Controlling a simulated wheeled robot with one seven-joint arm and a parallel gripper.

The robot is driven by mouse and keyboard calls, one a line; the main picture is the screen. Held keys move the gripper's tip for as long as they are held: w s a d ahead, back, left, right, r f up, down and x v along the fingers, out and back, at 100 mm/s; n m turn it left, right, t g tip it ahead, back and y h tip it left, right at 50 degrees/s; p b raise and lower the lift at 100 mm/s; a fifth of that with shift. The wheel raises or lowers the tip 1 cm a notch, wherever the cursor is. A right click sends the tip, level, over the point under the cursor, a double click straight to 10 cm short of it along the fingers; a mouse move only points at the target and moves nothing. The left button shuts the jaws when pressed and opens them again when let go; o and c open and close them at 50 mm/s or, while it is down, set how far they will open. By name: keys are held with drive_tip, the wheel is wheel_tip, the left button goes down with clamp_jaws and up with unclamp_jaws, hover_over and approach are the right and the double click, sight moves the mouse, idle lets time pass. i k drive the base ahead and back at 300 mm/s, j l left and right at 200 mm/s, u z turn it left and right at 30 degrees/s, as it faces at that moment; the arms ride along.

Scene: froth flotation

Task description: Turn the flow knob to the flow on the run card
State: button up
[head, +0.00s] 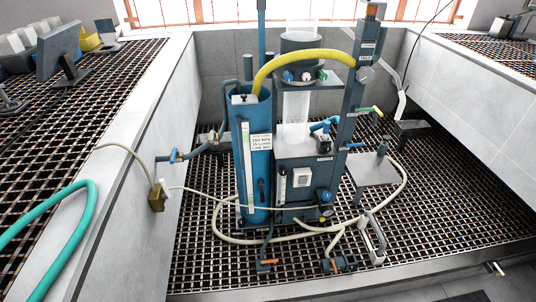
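A white run card (261,143) is on the front of the tall blue cylinder in the head view. Its print is small; a middle line looks like a figure in L/min, but I cannot read it surely. A grey control box (303,160) stands right of the cylinder. A blue round knob (326,196) is at its lower right, and a narrow clear gauge tube (282,187) is at its left. Which knob sets flow is not clear from labels, and no setting can be read. My gripper is not in view.
A yellow hose (305,56) arches over the machine. A pale hose (235,239) loops across the grating floor (200,265). A small grey side table (373,168) stands right of the machine. Low walls flank the pit; a green hose (75,187) hangs at left.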

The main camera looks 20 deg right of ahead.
sight(283, 172)
drive_tip(key=i+l, duration=0.8)
drive_tip(key=j+u, duration=0.05)
